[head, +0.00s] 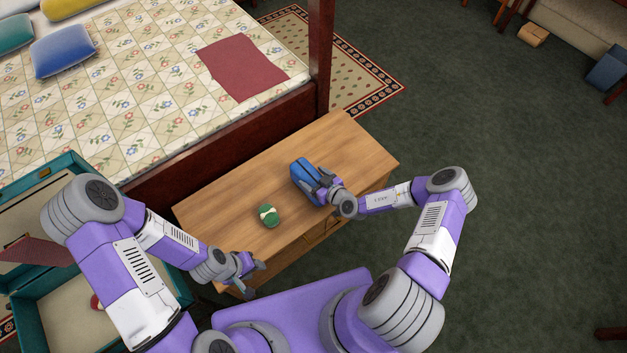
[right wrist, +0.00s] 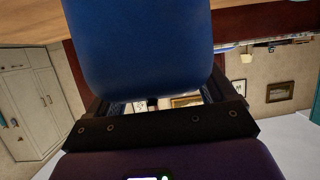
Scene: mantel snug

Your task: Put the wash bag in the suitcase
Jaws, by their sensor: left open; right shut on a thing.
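The blue wash bag (head: 303,172) is at the wooden bench, toward its right half; it also fills the top of the right wrist view (right wrist: 140,45). My right gripper (head: 322,188) is shut on it from the near right side. I cannot tell whether the bag touches the bench top. The teal suitcase (head: 22,302) lies open on the floor at the left, partly hidden behind my left arm. A small red item (head: 95,302) shows in it. My left gripper (head: 256,266) is open and empty near the bench's front left corner.
A green rolled item with a pale band (head: 268,215) sits on the wooden bench (head: 220,205), left of the bag. The bed (head: 150,85) with a dark wooden rail stands behind the bench. Dark carpet (head: 500,200) is clear at the right.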

